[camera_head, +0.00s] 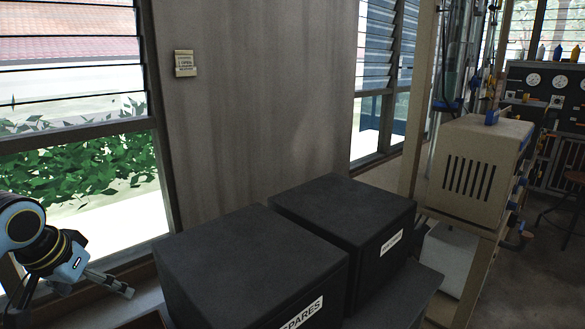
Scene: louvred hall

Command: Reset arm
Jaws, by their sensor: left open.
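My left arm comes in at the lower left edge, in light blue and black. Its left gripper (97,286) is open and empty, in front of the window sill and to the left of the dark boxes. One finger reaches right toward the near box, with a visible gap before it. Part of the arm is cut off by the picture's left edge. My right arm and gripper do not show.
Two dark lidded boxes, a near one (245,262) labelled SPARES and a far one (345,212), stand at the lower middle. A beige vented cabinet (478,165) stands right. Louvred windows (75,130) line the wall. Open floor (535,265) shows at lower right.

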